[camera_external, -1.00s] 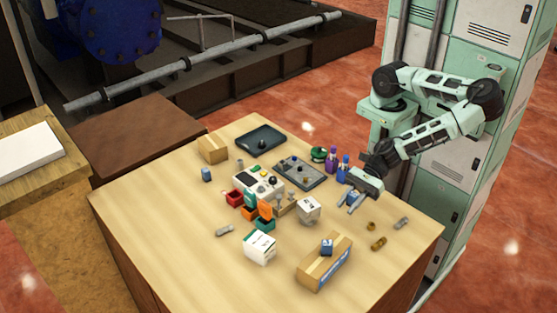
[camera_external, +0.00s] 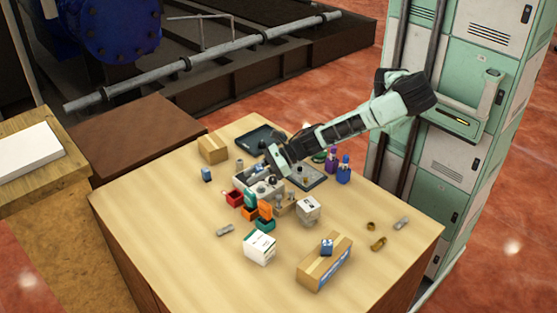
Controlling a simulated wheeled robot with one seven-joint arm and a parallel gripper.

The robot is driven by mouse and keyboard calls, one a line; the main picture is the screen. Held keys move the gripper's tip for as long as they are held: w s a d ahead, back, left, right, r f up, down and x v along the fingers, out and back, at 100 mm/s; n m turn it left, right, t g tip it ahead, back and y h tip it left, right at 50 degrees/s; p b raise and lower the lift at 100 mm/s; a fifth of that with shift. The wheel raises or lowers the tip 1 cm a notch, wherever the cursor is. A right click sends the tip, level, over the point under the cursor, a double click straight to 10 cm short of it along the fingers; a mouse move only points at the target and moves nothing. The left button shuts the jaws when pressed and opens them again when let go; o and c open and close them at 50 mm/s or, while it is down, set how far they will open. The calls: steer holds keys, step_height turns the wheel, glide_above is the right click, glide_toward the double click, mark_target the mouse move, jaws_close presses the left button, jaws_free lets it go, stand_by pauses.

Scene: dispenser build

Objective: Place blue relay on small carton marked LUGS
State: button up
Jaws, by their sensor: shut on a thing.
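One small blue block (camera_external: 206,174), perhaps a relay, stands on the table at the left. Another blue block (camera_external: 327,247) sits on top of the long brown carton (camera_external: 312,273) at the front. I cannot tell which of them is the task's relay. A small white carton (camera_external: 308,209) stands right of centre and another white carton (camera_external: 260,247) nearer the front; their markings are too small to read, so LUGS cannot be picked out. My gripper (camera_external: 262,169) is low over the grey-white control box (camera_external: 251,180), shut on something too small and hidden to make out.
Red, orange and green bins (camera_external: 250,211) stand in the middle. A dark tray (camera_external: 252,136) and a grey tray (camera_external: 313,181) lie behind. Purple and blue bottles (camera_external: 343,172) stand at right. A brown box (camera_external: 213,148) is at back left. The front left table is clear.

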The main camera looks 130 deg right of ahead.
steer(key=d+r+m+g+h, duration=0.1)
steer(key=d+r+m+h, duration=0.1)
steer(key=d, duration=1.5)
step_height(320, 180, up, 3)
steer(key=m+g+h, duration=0.2)
glide_above(207, 142)
step_height(207, 142, down, 5)
steer(key=shift+s+d+f+p, duration=0.1)
steer(key=shift+f+p, duration=0.1)
steer(key=shift+p, duration=0.25)
step_height(207, 142, down, 4)
steer(key=shift+r+p, duration=0.2)
steer(key=shift+p, duration=0.4)
steer(key=shift+f, duration=0.2)
steer(key=shift+f, duration=0.1)
steer(key=shift+f+b, duration=0.15)
steer(key=shift+b, duration=0.2)
steer(key=o, duration=0.9)
steer(key=shift+o, duration=0.2)
